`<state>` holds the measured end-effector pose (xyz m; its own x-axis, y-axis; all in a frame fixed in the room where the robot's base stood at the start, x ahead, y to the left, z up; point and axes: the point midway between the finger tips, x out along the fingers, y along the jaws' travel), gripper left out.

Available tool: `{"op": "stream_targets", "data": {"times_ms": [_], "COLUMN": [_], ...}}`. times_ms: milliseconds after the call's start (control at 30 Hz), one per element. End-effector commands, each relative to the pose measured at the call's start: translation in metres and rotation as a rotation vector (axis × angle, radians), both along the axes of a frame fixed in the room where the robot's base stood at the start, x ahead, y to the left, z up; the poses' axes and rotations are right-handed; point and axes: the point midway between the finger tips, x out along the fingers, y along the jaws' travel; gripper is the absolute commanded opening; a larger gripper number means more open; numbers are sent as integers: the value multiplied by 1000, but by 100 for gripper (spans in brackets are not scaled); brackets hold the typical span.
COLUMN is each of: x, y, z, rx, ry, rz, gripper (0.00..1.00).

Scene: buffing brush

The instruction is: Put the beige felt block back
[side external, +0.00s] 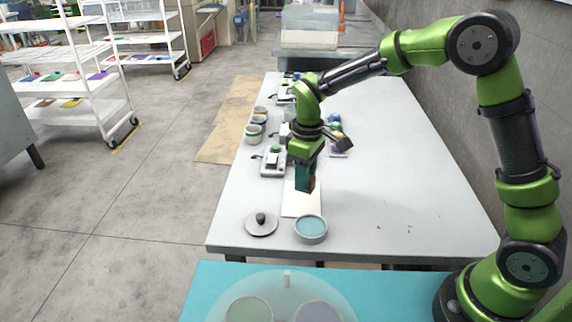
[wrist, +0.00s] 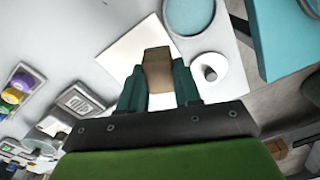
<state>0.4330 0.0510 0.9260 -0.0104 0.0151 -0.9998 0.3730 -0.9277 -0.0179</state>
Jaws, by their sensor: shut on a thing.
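My gripper (side external: 306,184) points down over a white sheet (side external: 301,206) on the grey table. It is shut on the beige felt block (wrist: 157,66), which sits between the teal fingers (wrist: 158,84) in the wrist view. In the side view only a small brownish part of the block (side external: 311,185) shows at the fingertips; the fingers hide the rest. The block is over the white sheet, which also shows in the wrist view (wrist: 117,55). I cannot tell whether the block touches the sheet.
A round dish with blue-teal contents (side external: 311,229) stands in front of the sheet. A round lid with a dark knob (side external: 261,225) lies left of the dish. Several cups (side external: 254,134) and small devices (side external: 273,161) stand farther back. The table's right side is mostly clear.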

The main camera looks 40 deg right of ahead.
Motion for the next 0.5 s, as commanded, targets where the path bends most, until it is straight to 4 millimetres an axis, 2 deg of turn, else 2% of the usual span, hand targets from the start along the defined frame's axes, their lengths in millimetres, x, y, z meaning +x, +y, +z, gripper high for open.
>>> {"op": "stream_targets", "data": {"times_ms": [33,100,267,367,500], "x": [-14,-29,-50,-40,-10], "y": [6,12,15,16,20], "z": [-4,-11,-27,-29,-32], "rx": [-1,-3,-8,-12,-14], "ry": [1,2,1,-14,-15], "rz": [79,181,355,402,408], "gripper": [2,2,2,2,2]}}
